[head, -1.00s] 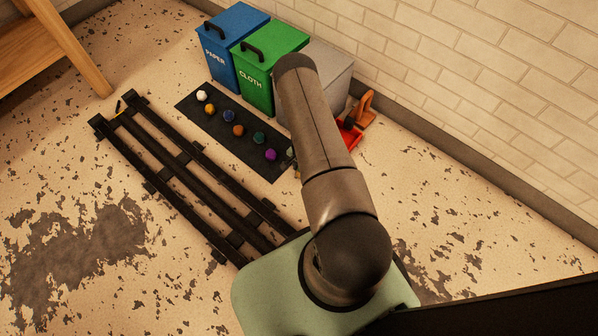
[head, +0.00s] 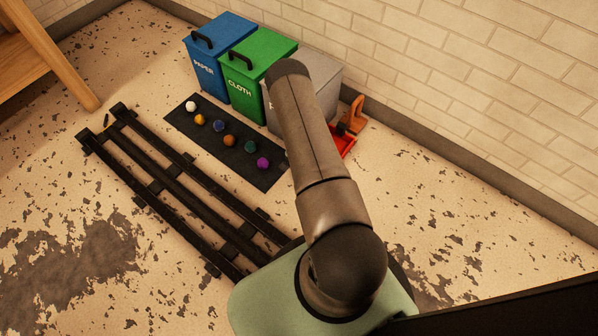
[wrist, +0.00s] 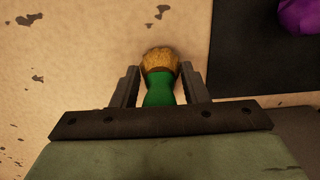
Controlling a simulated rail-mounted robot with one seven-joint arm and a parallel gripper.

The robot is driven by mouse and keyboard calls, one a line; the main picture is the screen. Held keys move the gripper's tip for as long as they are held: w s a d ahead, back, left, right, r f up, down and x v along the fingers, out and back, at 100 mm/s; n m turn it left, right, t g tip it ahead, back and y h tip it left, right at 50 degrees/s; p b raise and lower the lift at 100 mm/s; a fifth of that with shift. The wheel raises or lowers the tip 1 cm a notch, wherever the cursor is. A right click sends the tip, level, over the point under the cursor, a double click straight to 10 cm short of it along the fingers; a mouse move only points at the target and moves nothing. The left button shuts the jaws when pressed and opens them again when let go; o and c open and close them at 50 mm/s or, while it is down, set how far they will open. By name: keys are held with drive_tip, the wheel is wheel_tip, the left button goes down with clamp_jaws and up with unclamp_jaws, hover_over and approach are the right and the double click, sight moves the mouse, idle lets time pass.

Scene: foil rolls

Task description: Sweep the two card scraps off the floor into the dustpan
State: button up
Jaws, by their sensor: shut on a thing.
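My gripper (wrist: 160,70) is shut on a small brush with a green handle (wrist: 158,96) and tan bristles, in the wrist view. The bristles point away from the jaws, over bare pale floor at the left side of a black mat. In the head view my arm hides the gripper and brush. The red dustpan (head: 343,144) lies on the floor right of the grey bin, partly behind my arm. I cannot make out the two card scraps in either view; the floor has many dark worn patches that look like scraps.
Blue (head: 207,66), green (head: 248,85) and grey (head: 318,95) bins stand by the wall. An orange-brown stand (head: 352,117) is by the dustpan. The black mat (head: 222,152) holds several coloured balls, including a purple one (wrist: 300,15). Dark rails (head: 170,190) cross the floor.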

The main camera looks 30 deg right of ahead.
drive_tip(key=shift+w+d+f+b, duration=0.1)
drive_tip(key=shift+w+d+b, duration=0.25)
drive_tip(key=shift+d+b, duration=0.4)
drive_tip(key=shift+w+d+r+b, duration=0.1)
drive_tip(key=shift+w+d+b, duration=0.2)
drive_tip(key=shift+d+b, duration=0.45)
drive_tip(key=shift+w+d+f+b, duration=0.1)
drive_tip(key=shift+w+d+b, duration=0.3)
drive_tip(key=shift+d, duration=0.55)
drive_tip(key=shift+w+d, duration=0.1)
drive_tip(key=shift+d, duration=0.25)
drive_tip(key=shift+d, duration=0.15)
drive_tip(key=shift+w+d, duration=0.25)
drive_tip(key=shift+d, duration=0.2)
drive_tip(key=shift+c, duration=0.5)
drive_tip(key=shift+r, duration=0.25)
wheel_tip(320, 180, up, 7)
drive_tip(key=p, duration=0.3)
drive_tip(key=shift+a+p, duration=0.15)
drive_tip(key=shift+p, duration=0.15)
